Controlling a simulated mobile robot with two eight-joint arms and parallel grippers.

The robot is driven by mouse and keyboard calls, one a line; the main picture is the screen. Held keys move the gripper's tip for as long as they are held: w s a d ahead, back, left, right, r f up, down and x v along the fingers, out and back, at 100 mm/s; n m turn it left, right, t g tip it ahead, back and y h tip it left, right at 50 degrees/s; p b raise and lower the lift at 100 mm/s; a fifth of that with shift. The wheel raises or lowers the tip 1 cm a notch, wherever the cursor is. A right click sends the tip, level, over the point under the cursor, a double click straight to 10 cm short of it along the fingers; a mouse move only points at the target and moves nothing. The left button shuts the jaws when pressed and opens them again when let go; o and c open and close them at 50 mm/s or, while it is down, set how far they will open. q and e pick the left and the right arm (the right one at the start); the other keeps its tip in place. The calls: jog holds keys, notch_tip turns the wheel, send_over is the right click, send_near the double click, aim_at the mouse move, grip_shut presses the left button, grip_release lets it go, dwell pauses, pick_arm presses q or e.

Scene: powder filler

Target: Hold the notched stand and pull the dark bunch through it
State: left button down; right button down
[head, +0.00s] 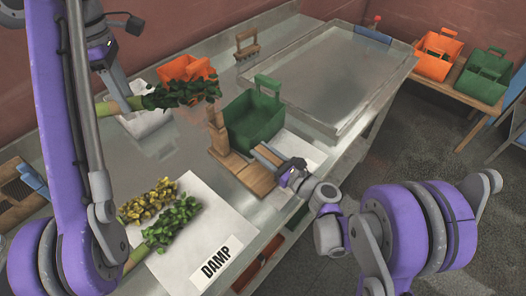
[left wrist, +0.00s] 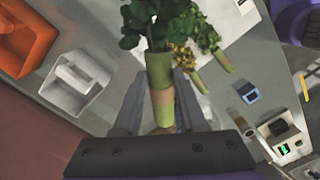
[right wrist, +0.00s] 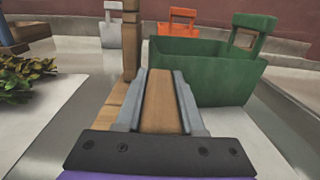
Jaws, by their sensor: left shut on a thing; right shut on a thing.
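The wooden notched stand has an upright post (head: 216,132) on a flat base (head: 238,172), standing on the bench. My right gripper (head: 283,172) is shut on a wooden bar of the base. The bar (right wrist: 160,103) lies between its fingers in the right wrist view. My left gripper (head: 128,104) is shut on the pale green stem of the dark leafy bunch (head: 182,95), held above the bench to the left of the post. The stem (left wrist: 165,72) has a tan band in the left wrist view. The bunch lies roughly level, apart from the post; its notch is unclear.
A green crate (head: 250,125) stands right behind the stand. An orange crate (head: 185,70) and a white crate (head: 150,122) are near the held bunch. Yellow (head: 150,203) and green (head: 172,226) bunches lie on a white sheet marked DAMP. A large tray (head: 320,70) lies behind.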

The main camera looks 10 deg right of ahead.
pick_arm(q)
jog(key=w+d+f+n, duration=0.2)
jog(key=d+f+n, duration=0.1)
jog(key=d, duration=0.3)
jog(key=w+d+f+n, duration=0.3)
jog(key=d+f, duration=0.1)
jog(key=d, duration=0.3)
jog(key=shift+n+y, duration=0.3)
jog(key=shift+n, duration=0.1)
jog(key=shift+f, duration=0.3)
jog(key=shift+f, duration=3.3)
jog(key=s+a, duration=0.8)
jog(key=a, duration=0.4)
jog(key=shift+s+a, duration=0.2)
jog(key=shift+s, duration=0.15)
jog(key=shift+r, duration=0.1)
notch_tip(320, 180, up, 7)
jog(key=s+a, duration=0.1)
jog(key=shift+a, duration=0.35)
